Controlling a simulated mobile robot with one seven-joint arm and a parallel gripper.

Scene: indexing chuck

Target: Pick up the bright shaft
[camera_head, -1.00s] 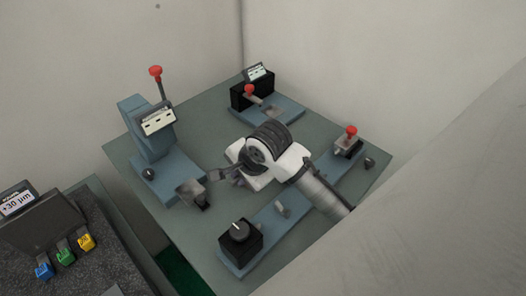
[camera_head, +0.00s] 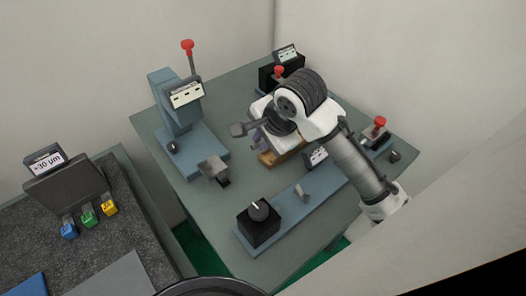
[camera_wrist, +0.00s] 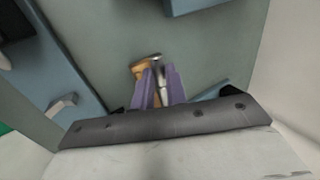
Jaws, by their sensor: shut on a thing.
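My gripper (camera_head: 260,141) has purple fingers and hangs over the middle of the green-grey table, beside a wooden block (camera_head: 282,154). In the wrist view the gripper (camera_wrist: 160,84) is shut on a slim, shiny piece, which looks like the bright shaft (camera_wrist: 163,92). The fingers hide part of it. The orange-brown wooden block (camera_wrist: 138,67) shows just beyond the fingertips. I cannot tell whether the shaft still touches the block. The shaft is not clear in the head view.
A blue stand with a red-knobbed lever (camera_head: 180,110) is at left. A long blue base carries a black dial box (camera_head: 259,224). A black unit (camera_head: 269,77) stands at the back, and a red-knobbed clamp (camera_head: 376,132) at right. A side bench holds coloured tags (camera_head: 88,218).

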